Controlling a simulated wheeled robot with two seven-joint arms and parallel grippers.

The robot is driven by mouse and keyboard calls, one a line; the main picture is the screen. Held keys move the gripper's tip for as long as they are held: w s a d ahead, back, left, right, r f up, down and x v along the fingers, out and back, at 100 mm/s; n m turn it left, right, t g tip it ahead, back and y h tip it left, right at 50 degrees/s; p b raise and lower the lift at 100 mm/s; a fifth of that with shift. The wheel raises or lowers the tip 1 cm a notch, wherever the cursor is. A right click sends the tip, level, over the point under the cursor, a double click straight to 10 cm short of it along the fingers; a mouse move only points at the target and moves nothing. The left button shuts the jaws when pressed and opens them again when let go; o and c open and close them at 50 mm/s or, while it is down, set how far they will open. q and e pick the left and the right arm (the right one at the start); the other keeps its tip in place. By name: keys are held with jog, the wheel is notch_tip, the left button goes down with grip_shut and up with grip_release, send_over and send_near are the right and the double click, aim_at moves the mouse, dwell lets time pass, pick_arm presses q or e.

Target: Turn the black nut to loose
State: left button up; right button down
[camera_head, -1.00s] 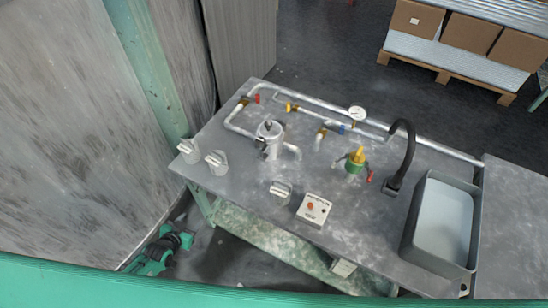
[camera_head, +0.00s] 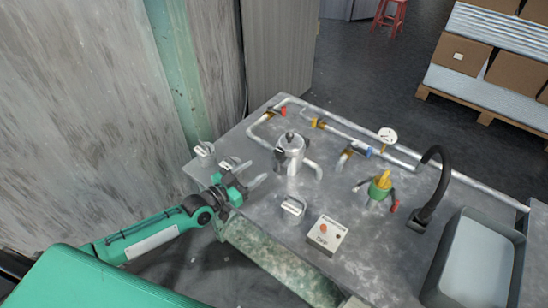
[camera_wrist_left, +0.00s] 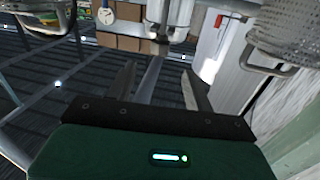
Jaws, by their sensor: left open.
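A silver canister (camera_head: 293,158) stands upright on the grey metal workbench, with a small dark part (camera_head: 279,158) on its left side. That part could be the black nut; it is too small to be sure. My left gripper (camera_head: 255,173) is over the front left edge of the bench, left of and below the canister, apart from it. Its jaws are open and empty. In the left wrist view the two fingers (camera_wrist_left: 156,82) stand apart, and a dark fitting (camera_wrist_left: 161,42) shows beyond them under a silver body. My right gripper is not in view.
The workbench (camera_head: 335,200) carries silver pipes with coloured valves, a pressure gauge (camera_head: 387,135), a green and yellow valve (camera_head: 380,187), a control box (camera_head: 327,235), a black curved spout (camera_head: 437,180) and a grey basin (camera_head: 450,283). White handled pieces (camera_head: 293,206) stand near the front edge.

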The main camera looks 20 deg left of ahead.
aim_at(275, 156)
pick_arm(q)
jog(key=x, duration=0.9)
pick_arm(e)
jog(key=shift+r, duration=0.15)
pick_arm(q)
jog(key=c, duration=1)
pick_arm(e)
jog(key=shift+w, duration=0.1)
